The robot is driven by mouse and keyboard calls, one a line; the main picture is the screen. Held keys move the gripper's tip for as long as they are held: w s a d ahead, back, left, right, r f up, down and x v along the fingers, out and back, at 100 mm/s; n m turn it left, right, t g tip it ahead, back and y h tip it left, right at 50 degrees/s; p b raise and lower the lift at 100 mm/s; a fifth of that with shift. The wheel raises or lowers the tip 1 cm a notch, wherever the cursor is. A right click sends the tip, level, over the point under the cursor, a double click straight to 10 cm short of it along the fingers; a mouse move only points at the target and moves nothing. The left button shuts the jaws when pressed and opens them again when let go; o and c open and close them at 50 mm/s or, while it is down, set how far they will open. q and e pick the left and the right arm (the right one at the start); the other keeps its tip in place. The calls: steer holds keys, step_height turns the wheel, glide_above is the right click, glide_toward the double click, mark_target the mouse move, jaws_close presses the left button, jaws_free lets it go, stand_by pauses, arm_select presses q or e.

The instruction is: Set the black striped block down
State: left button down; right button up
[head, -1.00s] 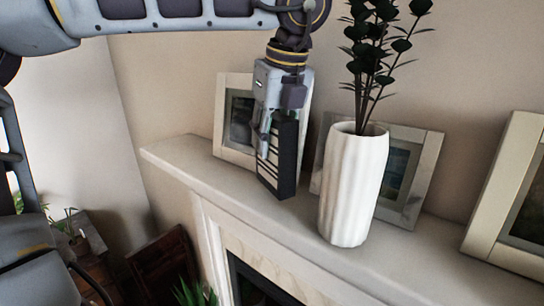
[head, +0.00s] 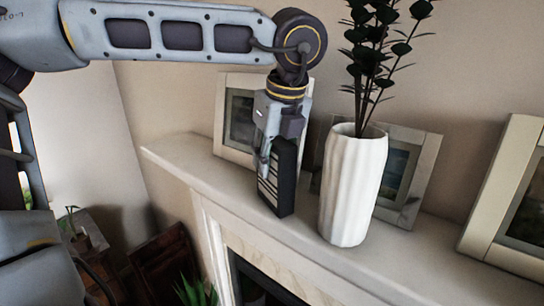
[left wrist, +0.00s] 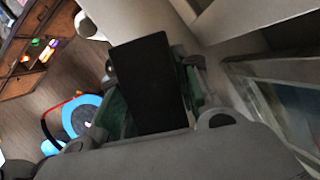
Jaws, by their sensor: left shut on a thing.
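The black striped block (head: 285,182) is upright on or just above the mantel shelf (head: 240,197), at its front part; I cannot tell whether its base touches. White stripes show on its left side. My left gripper (head: 268,150) comes down from above and is shut on the block's upper part. In the left wrist view the block (left wrist: 148,85) shows as a plain dark face between the fingers. My right gripper is not in view.
A white ribbed vase (head: 351,190) with dark stems stands close right of the block. Picture frames lean behind it: one left (head: 222,110), one behind the vase (head: 428,165), one far right (head: 497,190). The shelf's left end (head: 165,153) is clear.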

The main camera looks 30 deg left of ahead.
arm_select(q)
steer(key=shift+f, duration=0.15)
steer(key=c, duration=1.1)
jaws_free()
steer(key=shift+o, duration=0.2)
steer(key=shift+d+r, duration=0.1)
steer(key=shift+r, duration=0.25)
steer(key=b+v, duration=0.1)
steer(key=v, duration=0.8)
steer(key=shift+s+d+r+b, duration=0.1)
steer(key=shift+d+r+b, duration=0.05)
steer(key=shift+r+b, duration=0.2)
steer(key=shift+v, duration=0.9)
